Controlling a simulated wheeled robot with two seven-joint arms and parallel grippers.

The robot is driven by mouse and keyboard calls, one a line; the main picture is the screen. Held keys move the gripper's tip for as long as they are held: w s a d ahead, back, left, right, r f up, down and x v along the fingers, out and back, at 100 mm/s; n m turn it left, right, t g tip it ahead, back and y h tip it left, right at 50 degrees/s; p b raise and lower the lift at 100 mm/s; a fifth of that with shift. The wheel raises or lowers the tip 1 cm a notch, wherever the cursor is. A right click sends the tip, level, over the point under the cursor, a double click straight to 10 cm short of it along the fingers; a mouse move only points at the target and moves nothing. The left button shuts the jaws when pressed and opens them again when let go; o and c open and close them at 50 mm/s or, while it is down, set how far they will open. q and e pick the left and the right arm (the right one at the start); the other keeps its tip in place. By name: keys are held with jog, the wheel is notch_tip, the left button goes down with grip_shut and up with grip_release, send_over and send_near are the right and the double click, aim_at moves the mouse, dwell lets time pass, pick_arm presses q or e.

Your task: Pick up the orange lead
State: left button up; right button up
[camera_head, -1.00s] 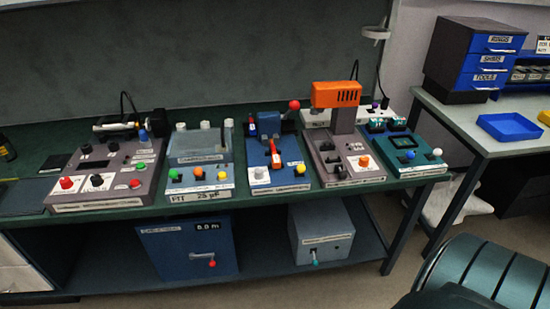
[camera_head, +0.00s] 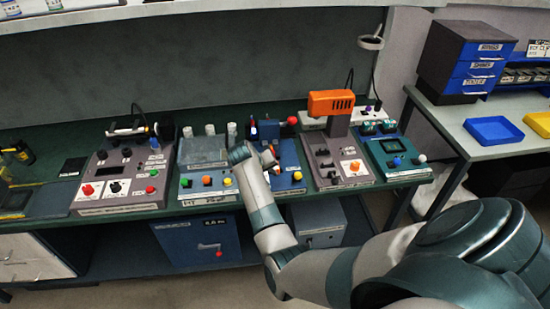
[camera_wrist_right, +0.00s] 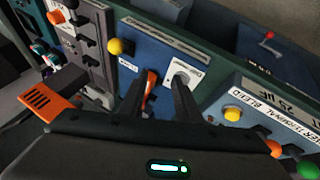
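The orange lead (camera_wrist_right: 150,82) shows in the right wrist view as a small orange piece at the blue device (camera_wrist_right: 152,55). In the head view, only a small orange-red bit shows beside my right arm. My right gripper (camera_wrist_right: 160,88) is open, its two dark fingers pointing at the blue device. The orange piece appears between the fingers, close to the left one in that view. I cannot tell whether they touch. A white knob plate (camera_wrist_right: 183,74) lies near the other fingertip. In the head view my right forearm hides part of the blue device. My left gripper is not in view.
A grey device with an orange head (camera_head: 331,103) stands right of the blue one. A blue-grey terminal box (camera_head: 203,150) stands close on the left. A side table holds a blue tray (camera_head: 493,130).

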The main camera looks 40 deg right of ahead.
jog(key=w+d+r+m, duration=0.1)
jog(key=w+r, duration=0.5)
jog(key=r, duration=0.4)
jog(key=shift+w+g+p, duration=0.15)
jog(key=shift+g+p, duration=0.25)
jog(key=shift+p, duration=0.05)
